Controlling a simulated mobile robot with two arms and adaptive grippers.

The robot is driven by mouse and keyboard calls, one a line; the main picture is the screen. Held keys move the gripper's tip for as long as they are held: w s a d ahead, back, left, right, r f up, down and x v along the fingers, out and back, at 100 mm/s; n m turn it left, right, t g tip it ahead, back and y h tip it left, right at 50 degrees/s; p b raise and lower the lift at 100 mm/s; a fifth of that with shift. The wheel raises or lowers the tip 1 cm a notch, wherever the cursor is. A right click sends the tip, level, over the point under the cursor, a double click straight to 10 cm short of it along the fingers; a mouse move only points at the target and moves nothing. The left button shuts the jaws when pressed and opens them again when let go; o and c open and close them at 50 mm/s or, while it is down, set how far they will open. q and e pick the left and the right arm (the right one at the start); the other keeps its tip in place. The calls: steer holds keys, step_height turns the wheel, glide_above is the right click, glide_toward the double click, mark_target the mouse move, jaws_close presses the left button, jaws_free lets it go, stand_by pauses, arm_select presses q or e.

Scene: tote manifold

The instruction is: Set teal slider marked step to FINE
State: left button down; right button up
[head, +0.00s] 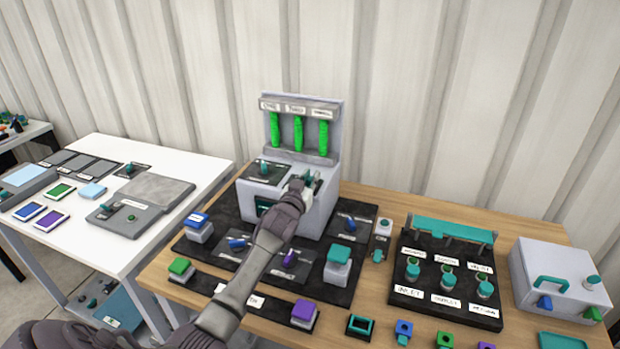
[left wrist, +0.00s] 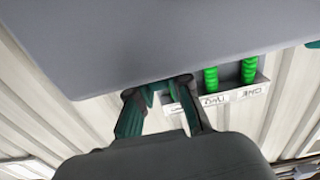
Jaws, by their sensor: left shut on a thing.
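A grey machine (head: 318,205) with a raised back stands on the wooden table. Its sloped top has two dark panels with teal controls. One teal control (head: 263,167) stands free on the left panel. The teal slider (head: 308,177) on the right panel is mostly hidden by my left gripper (head: 300,189), which is shut on it. In the left wrist view, my gripper's two fingers (left wrist: 160,95) reach the edge of the grey machine body (left wrist: 150,40), with a bit of teal between them. The step and FINE markings cannot be read. My right gripper is not in view.
Three green columns (head: 298,134) stand on the machine's back under small labels. A black board (head: 345,290) with coloured buttons lies in front, below my left arm. A black panel with teal knobs (head: 445,278) and a grey box (head: 558,280) stand right. A white table (head: 110,230) is left.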

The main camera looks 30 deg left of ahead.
arm_select(q)
steer(key=a, duration=0.2)
steer(key=s+a, duration=0.1)
steer(key=a, duration=0.1)
steer(key=shift+a, duration=0.15)
